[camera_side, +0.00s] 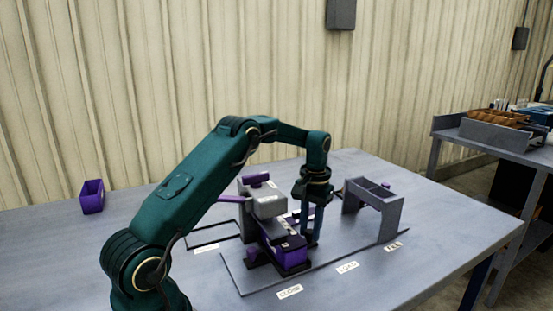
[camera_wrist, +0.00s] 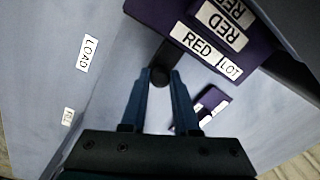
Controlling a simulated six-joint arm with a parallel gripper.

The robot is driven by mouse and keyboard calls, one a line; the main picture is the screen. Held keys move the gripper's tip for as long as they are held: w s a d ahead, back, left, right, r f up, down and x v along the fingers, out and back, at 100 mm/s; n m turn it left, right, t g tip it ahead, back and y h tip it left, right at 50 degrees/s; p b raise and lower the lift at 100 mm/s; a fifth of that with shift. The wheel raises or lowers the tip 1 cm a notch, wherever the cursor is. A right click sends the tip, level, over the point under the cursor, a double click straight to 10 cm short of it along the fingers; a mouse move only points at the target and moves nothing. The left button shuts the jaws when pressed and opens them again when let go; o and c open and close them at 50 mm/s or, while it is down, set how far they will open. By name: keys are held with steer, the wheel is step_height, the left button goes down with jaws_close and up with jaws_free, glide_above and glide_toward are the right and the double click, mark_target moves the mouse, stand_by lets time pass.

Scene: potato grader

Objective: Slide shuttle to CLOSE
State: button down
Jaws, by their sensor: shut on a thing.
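The shuttle (camera_side: 290,254) is a purple block on the grey base plate in the side view, near the CLOSE label (camera_side: 289,291). My gripper (camera_side: 311,240) points down beside the shuttle's right side. In the wrist view, my gripper (camera_wrist: 162,76) has its fingertips on either side of a dark round-ended post (camera_wrist: 161,73) beside the purple block. How the post joins the shuttle is partly hidden.
The LOAD label (camera_side: 348,267) and a third label (camera_side: 393,247) lie farther right along the plate. A grey stand (camera_side: 391,222) rises at the plate's right end. A grey block (camera_side: 268,206) stands behind the shuttle. A small purple bin (camera_side: 92,196) sits far left.

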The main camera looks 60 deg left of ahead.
mark_target(295, 231)
steer(key=shift+r, duration=0.1)
steer(key=shift+s+a, duration=0.1)
steer(key=shift+s, duration=1.85)
steer(key=c, duration=0.7)
jaws_free()
steer(key=shift+o, duration=0.2)
steer(key=shift+w+r, duration=0.1)
steer(key=shift+r, duration=2.45)
